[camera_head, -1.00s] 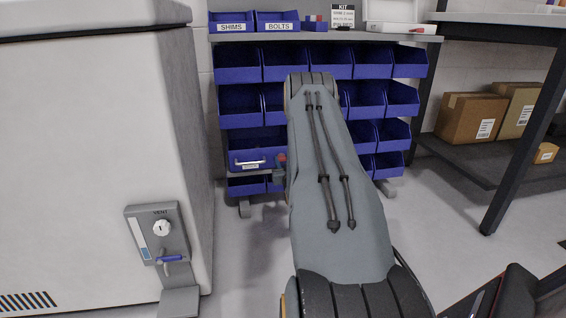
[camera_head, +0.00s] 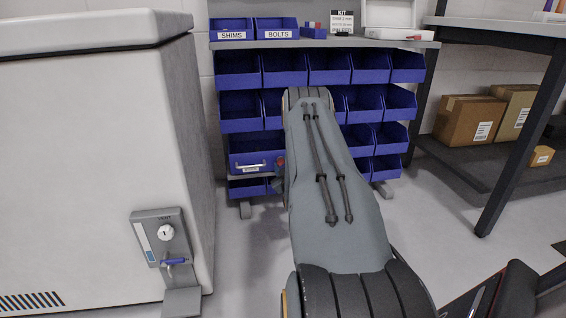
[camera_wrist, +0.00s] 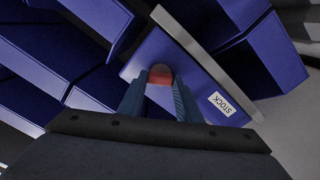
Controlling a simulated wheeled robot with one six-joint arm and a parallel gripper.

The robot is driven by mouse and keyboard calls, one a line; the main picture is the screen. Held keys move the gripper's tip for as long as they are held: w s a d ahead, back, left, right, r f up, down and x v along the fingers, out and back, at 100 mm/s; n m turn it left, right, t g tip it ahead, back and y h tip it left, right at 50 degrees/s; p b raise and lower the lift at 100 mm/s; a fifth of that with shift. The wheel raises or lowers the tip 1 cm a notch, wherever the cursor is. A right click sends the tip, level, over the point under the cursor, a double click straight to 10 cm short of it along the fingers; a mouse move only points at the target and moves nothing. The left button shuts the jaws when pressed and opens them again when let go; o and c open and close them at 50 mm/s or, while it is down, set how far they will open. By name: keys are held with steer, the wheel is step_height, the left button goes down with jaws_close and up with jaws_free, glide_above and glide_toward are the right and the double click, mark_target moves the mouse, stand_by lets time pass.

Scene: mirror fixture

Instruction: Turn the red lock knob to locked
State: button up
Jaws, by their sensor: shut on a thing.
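The red lock knob (camera_wrist: 160,75) is at the front of a blue drawer (camera_wrist: 185,52) with a white STOCK label, in the wrist view. My gripper (camera_wrist: 160,90) is shut on the knob, one finger on each side. Only the knob's rounded red top shows, so I cannot tell which way it is turned. In the head view, a bit of the red knob (camera_head: 281,162) shows at the left edge of my arm. My arm hides most of the gripper there.
Several blue bins (camera_head: 335,68) fill the rack around the drawer. A white cabinet (camera_head: 90,150) with a vent panel (camera_head: 163,245) stands at the left. A dark-legged table (camera_head: 515,140) and cardboard boxes (camera_head: 470,120) are at the right. The floor left of my arm is clear.

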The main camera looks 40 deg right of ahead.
steer(key=n+p, duration=0.2)
steer(key=n, duration=0.3)
steer(key=shift+a+n, duration=0.1)
steer(key=shift+n, duration=0.2)
steer(key=n+p, duration=0.2)
steer(key=n, duration=0.3)
steer(key=shift+f+n, duration=0.15)
steer(key=shift+n, duration=0.15)
steer(key=o, duration=1)
steer(key=shift+o, duration=0.2)
steer(key=p+v, duration=0.3)
steer(key=v, duration=0.4)
steer(key=shift+s+a+p, duration=0.2)
steer(key=shift+s+p, duration=0.1)
steer(key=shift+s, duration=0.05)
